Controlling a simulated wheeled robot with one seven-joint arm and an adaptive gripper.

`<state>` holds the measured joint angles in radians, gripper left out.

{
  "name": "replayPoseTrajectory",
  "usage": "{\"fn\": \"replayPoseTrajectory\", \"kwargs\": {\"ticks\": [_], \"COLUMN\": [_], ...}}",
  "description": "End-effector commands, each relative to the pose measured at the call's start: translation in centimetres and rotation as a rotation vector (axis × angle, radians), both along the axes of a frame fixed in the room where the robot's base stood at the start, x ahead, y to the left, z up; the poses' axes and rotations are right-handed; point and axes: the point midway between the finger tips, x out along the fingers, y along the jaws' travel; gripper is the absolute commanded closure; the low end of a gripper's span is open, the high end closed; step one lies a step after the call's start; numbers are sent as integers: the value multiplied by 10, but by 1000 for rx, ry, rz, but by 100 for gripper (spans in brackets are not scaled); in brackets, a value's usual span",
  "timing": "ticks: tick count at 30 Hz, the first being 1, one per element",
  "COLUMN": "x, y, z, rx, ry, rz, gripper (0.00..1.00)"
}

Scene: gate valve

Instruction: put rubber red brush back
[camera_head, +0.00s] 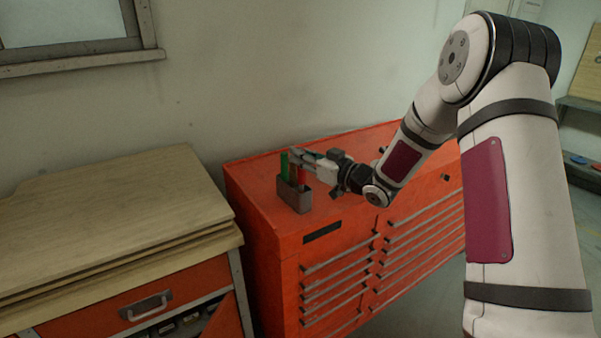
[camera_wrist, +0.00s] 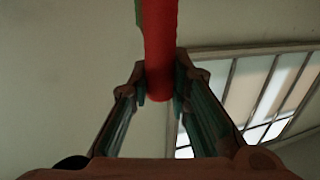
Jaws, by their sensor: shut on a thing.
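The red brush (camera_wrist: 160,45) shows in the wrist view as a red cylinder between the two fingers of my gripper (camera_wrist: 160,85). My gripper is shut on it. In the head view my gripper (camera_head: 301,165) is at the grey holder (camera_head: 294,195) on the red tool cabinet, and a small red part of the brush (camera_head: 302,178) shows at the holder's right side. I cannot tell whether its lower end is inside the holder. A green brush or handle (camera_head: 285,166) stands upright in the holder's left part. It also shows behind the red brush in the wrist view (camera_wrist: 138,12).
The holder stands near the left end of the red tool cabinet (camera_head: 262,190). A wooden-topped bench (camera_head: 110,215) with a red drawer is on the left. The wall (camera_head: 230,70) is close behind. Small dark items (camera_head: 445,177) lie farther right on the cabinet top.

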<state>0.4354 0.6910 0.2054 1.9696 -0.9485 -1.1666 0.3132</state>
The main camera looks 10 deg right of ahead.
Motion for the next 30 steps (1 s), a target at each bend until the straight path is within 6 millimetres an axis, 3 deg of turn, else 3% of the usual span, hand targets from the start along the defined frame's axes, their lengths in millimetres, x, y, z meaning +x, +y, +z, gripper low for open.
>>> {"fn": "replayPoseTrajectory", "kwargs": {"ticks": [11,23,24,25,26,30], "x": [0,0,0,0,0,0], "y": [0,0,0,0,0,0], "z": [-39,-44,-43,-43,-43,-43], "rx": [1,-1,-2,-1,-1,-1], "ry": [1,-1,-1,-1,-1,-1], "rz": [-1,-1,-1,-1,-1,-1], "gripper": [100,100,73,67,62,62]}}
